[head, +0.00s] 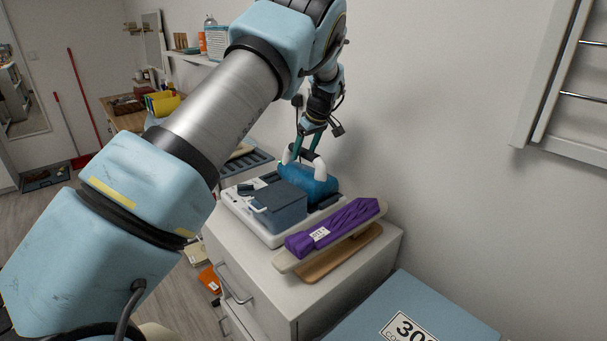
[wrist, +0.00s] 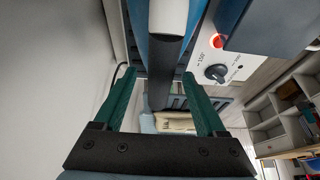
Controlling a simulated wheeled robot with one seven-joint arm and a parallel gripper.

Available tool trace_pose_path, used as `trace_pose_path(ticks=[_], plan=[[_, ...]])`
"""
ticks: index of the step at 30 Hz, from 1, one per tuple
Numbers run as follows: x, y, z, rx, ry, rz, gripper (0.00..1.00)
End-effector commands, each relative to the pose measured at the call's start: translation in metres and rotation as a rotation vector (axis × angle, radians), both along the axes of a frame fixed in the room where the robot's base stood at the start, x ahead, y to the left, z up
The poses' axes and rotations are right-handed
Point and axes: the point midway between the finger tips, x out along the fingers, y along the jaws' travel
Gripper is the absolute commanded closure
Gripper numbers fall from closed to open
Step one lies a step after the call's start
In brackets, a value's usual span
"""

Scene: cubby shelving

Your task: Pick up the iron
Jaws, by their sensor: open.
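The iron (head: 310,183) has a blue body and a black handle with white ends. It rests on the back of a white and grey base unit (head: 268,238) on the cabinet. My gripper (head: 308,146) points down at the handle, its green fingers open. In the wrist view, the dark handle (wrist: 167,68) runs between the two spread fingers of my gripper (wrist: 157,75), with one white end at the top. I see gaps beside the handle and no grip on it. My arm does not hide the iron in the head view.
A purple folded cloth (head: 332,229) lies on a small ironing board (head: 300,257) right of the base unit. The wall (head: 440,130) is close behind. A blue box (head: 415,310) stands at front right. A dark rack (head: 250,163) lies behind the base unit.

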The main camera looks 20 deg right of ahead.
Motion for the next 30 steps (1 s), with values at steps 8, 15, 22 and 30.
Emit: trace_pose_path(ticks=[8,15,22,30], plan=[[0.007,0.002,-0.017,-0.001,0.0,0.0,0.27],[0.006,0.002,-0.017,-0.001,0.0,0.001,0.27],[0.006,0.002,-0.019,-0.001,0.0,0.001,0.27],[0.006,0.002,-0.021,-0.001,0.0,0.001,0.27]])
